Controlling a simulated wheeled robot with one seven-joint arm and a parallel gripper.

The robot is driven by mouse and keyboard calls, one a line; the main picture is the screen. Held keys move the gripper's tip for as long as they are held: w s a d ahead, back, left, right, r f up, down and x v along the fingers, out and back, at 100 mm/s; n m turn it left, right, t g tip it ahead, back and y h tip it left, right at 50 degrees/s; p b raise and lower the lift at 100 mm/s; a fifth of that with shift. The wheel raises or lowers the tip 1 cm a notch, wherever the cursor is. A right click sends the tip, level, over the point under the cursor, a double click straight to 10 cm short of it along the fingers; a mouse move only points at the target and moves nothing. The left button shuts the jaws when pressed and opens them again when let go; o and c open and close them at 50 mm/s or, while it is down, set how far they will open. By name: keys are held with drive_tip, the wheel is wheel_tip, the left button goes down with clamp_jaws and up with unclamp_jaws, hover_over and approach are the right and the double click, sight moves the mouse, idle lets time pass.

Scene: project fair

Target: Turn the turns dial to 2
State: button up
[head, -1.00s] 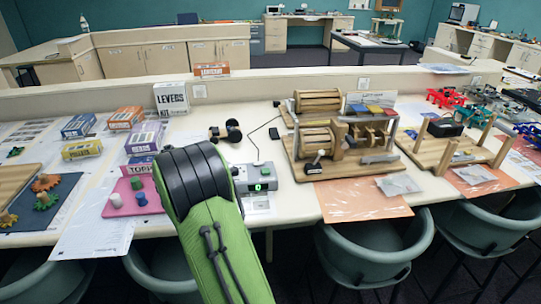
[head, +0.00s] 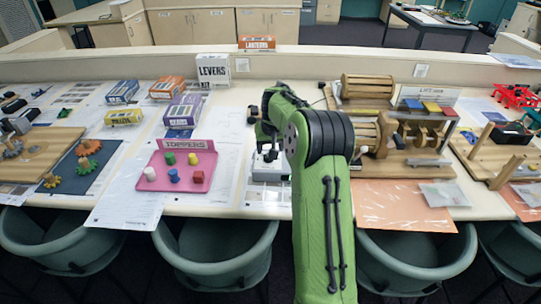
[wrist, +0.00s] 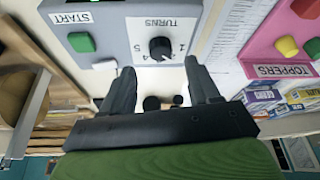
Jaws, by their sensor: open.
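The turns dial (wrist: 160,47) is a black knob on a white panel labelled TURNS, seen upside down in the wrist view. Numbers ring it, and its exact pointer setting is too small to tell. It sits on a grey control box (wrist: 117,22), which also shows in the head view (head: 262,173), partly hidden by my arm. My gripper (wrist: 158,67) is open and empty, its two dark fingers pointing toward the dial, one on either side in the picture. It also shows above the box in the head view (head: 268,153). I see no contact with the dial.
A green START button (wrist: 81,42) and a white button (wrist: 104,66) share the box. A pink toppers tray (head: 152,183) stands to the left. A wooden winch-like model (head: 374,165) stands close on the right. Chairs line the table's front.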

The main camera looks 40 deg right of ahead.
drive_tip(key=x, duration=0.5)
drive_tip(key=shift+w+f, duration=0.15)
drive_tip(key=shift+f, duration=0.2)
drive_tip(key=c, duration=1)
drive_tip(key=shift+a+m+h, duration=0.1)
drive_tip(key=shift+m+h, duration=0.2)
drive_tip(key=shift+m, duration=0.5)
drive_tip(key=shift+c, duration=0.2)
drive_tip(key=o, duration=1)
drive_tip(key=shift+o, duration=0.2)
